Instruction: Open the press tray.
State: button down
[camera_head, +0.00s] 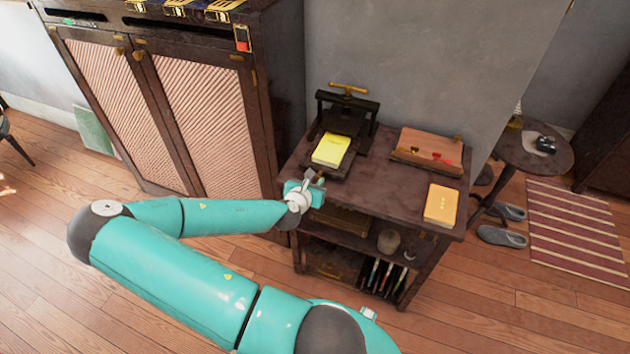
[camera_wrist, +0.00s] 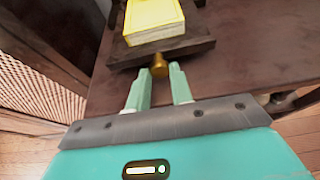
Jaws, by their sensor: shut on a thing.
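The dark book press (camera_head: 345,110) with a brass handle stands at the back left of a dark wooden shelf unit. Its press tray (camera_head: 343,174) lies in front of the press frame with a yellow book (camera_head: 331,149) on it. In the wrist view the tray's dark front edge (camera_wrist: 187,46) and the yellow book (camera_wrist: 154,18) are at the top. A brass knob (camera_wrist: 159,65) sticks out from the tray's front. My gripper (camera_wrist: 160,73) is shut on this knob, one finger at each side. In the head view my gripper (camera_head: 317,182) is at the tray's front.
A reddish-brown case (camera_head: 427,150) and an orange-yellow book (camera_head: 441,205) lie on the shelf top (camera_head: 390,195), right of the press. A cabinet (camera_head: 200,110) stands close at left. A round side table (camera_head: 510,155) is at right. The shelf top's front middle is clear.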

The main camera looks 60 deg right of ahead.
jog(key=c, duration=1.2)
grip_release()
jog(key=shift+d, duration=0.1)
jog(key=shift+c, duration=0.2)
jog(key=shift+r, duration=0.1)
